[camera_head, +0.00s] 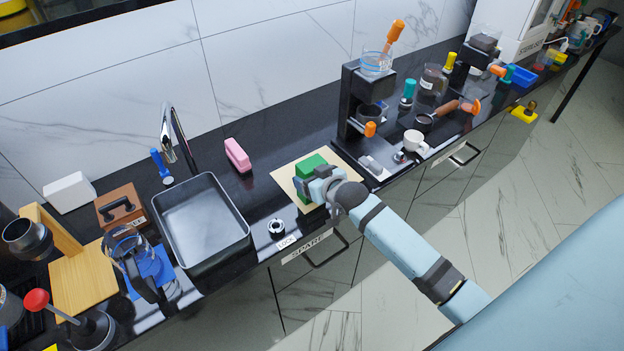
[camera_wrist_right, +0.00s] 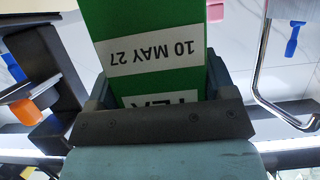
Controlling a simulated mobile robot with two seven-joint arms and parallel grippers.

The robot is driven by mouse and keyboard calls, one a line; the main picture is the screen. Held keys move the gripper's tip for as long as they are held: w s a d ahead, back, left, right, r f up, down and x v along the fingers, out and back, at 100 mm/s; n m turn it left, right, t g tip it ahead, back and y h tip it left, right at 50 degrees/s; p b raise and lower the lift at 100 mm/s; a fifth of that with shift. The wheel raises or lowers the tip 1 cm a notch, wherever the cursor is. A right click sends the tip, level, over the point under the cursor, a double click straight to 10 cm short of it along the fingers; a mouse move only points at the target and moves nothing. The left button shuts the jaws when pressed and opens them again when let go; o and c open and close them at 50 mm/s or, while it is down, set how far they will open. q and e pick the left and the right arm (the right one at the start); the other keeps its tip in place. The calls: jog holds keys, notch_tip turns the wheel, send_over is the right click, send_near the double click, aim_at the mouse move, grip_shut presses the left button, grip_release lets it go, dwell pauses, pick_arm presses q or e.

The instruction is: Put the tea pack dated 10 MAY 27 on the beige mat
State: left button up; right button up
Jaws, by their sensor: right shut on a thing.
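The green tea pack (camera_head: 309,166) is in the jaws of my right gripper (camera_head: 318,184). In the right wrist view the pack (camera_wrist_right: 145,25) shows a white label reading 10 MAY 27, upside down, and part of the word TEA. The jaws of the right gripper (camera_wrist_right: 160,88) are shut on its sides. In the head view the pack appears over the beige mat (camera_head: 285,176); I cannot tell whether it touches the mat. The gripper and pack hide part of the mat. My left gripper is not in view.
A black coffee machine (camera_head: 352,100) stands just right of the mat, with a white cup (camera_head: 415,143) beyond it. A pink block (camera_head: 238,155) and a grey sink (camera_head: 203,222) lie to the left. A round dark-and-white item (camera_head: 277,228) sits near the counter's front edge.

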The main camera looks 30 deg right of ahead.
jog(key=shift+f, duration=0.7)
jog(key=o, duration=0.9)
jog(key=shift+f, duration=0.1)
jog(key=shift+o, duration=0.2)
jog(key=a+v, duration=0.1)
jog(key=v, duration=1.1)
jog(key=s+a+f+n+g+y, duration=0.2)
jog(key=s+a+f, duration=1)
jog(key=s+f, duration=0.2)
jog(key=shift+s+a+b, duration=0.4)
jog(key=shift+s+b, duration=0.05)
jog(key=shift+s, duration=0.35)
